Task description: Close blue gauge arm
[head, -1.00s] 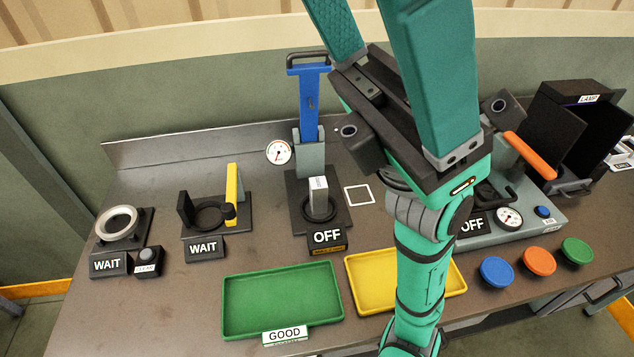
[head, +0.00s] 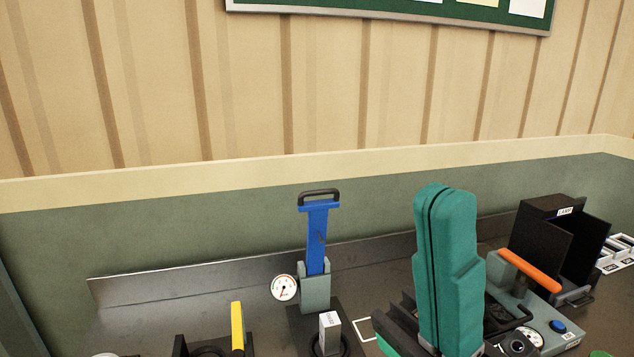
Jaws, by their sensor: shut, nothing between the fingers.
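The blue gauge arm (head: 317,243) stands upright with a dark handle (head: 319,194) across its top. Its foot sits in a grey bracket (head: 316,293) on a dark base. A round white dial (head: 284,288) is just left of the bracket. A pale labelled block (head: 330,332) stands in a dark ring in front of the bracket. My gripper (head: 446,192) is to the right of the blue arm, apart from it, with its two green fingers together and pointing up. Nothing shows between them. The lower part of my arm is out of frame.
A yellow lever (head: 237,325) stands upright at the left. An orange-handled fixture (head: 529,270) and a black box labelled LAMP (head: 548,235) are at the right. A low metal backsplash (head: 190,285) runs behind. The space between my gripper and the blue arm looks clear.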

